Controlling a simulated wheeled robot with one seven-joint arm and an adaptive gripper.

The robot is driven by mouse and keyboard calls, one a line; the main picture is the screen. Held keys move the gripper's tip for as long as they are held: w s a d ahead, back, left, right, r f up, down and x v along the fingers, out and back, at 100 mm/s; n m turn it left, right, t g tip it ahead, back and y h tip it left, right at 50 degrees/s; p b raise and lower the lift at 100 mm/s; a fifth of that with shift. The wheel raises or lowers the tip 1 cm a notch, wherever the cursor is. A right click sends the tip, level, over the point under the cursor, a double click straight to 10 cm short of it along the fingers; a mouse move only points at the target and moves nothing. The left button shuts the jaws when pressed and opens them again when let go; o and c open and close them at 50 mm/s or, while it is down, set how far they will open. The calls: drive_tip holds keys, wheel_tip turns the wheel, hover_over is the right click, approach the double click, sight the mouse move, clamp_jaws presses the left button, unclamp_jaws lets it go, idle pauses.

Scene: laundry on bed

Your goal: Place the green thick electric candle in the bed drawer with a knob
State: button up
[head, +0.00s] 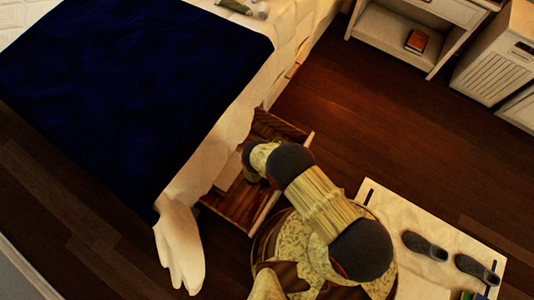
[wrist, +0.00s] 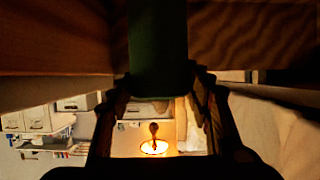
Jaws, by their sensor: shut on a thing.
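The green thick candle (wrist: 158,45) is upright in the picture, between my gripper's fingers (wrist: 160,85) in the wrist view. My gripper is shut on it. An open wooden bed drawer (head: 240,207) sticks out from the side of the bed in the head view. My arm reaches over this drawer, and its end is at the drawer's inner part. The candle is hidden in the head view. Brown wood (wrist: 55,35) fills the top of the wrist view close to the candle. No knob is visible, and I cannot tell whether the candle touches the drawer.
The bed carries a dark blue blanket (head: 130,85), with pale bedding (head: 180,240) hanging down beside the drawer. A white shelf with a red book (head: 416,41) stands at the back. Wooden floor between is clear.

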drive_tip(key=shift+f+b, duration=1.3)
drive_tip(key=shift+f, duration=1.95)
drive_tip(key=shift+f, duration=0.15)
drive_tip(key=o, duration=1.3)
drive_tip(key=shift+s+a+r, duration=0.15)
drive_tip(key=shift+r, duration=0.1)
drive_tip(key=p+v, duration=0.3)
drive_tip(key=v, duration=0.8)
drive_tip(key=shift+s+a, duration=0.1)
drive_tip(key=shift+s, duration=0.15)
